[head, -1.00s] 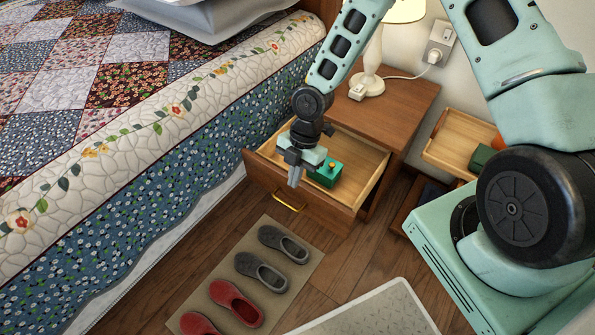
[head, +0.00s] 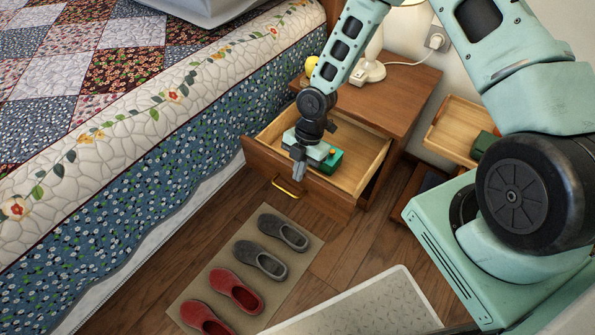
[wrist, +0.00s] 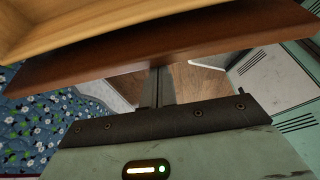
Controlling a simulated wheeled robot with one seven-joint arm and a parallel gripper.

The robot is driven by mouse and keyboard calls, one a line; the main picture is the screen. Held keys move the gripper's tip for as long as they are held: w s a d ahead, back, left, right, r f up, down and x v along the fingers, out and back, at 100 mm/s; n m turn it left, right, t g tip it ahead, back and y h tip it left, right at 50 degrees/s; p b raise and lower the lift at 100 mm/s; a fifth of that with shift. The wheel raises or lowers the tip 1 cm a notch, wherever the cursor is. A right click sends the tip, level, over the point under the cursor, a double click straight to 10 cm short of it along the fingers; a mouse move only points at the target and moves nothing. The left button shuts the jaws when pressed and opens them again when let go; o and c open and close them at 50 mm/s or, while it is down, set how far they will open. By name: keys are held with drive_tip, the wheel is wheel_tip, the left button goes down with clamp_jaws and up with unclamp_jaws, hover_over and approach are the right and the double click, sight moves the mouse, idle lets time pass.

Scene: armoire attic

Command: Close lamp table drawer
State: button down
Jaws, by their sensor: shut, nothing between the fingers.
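The lamp table (head: 408,92) stands beside the bed, and its wooden drawer (head: 358,158) is pulled well out. The drawer front carries a yellow pull handle (head: 286,187). My gripper (head: 299,170) points down at the drawer front, fingers shut and empty. In the wrist view the shut fingers (wrist: 158,88) reach up to the brown drawer front (wrist: 130,62). I cannot tell whether they touch it.
A lamp (head: 368,70) stands on the table. The quilted bed (head: 150,130) borders the left. Red and grey slippers (head: 262,258) lie on a mat below the drawer. A pale tray-like panel (head: 370,308) lies at the bottom.

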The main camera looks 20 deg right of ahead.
drive_tip(key=w+d, duration=0.6)
drive_tip(key=d, duration=0.4)
drive_tip(key=w+d, duration=0.5)
drive_tip(key=d, duration=0.5)
drive_tip(key=shift+w+d+p, duration=0.25)
drive_tip(key=shift+w+p, duration=0.15)
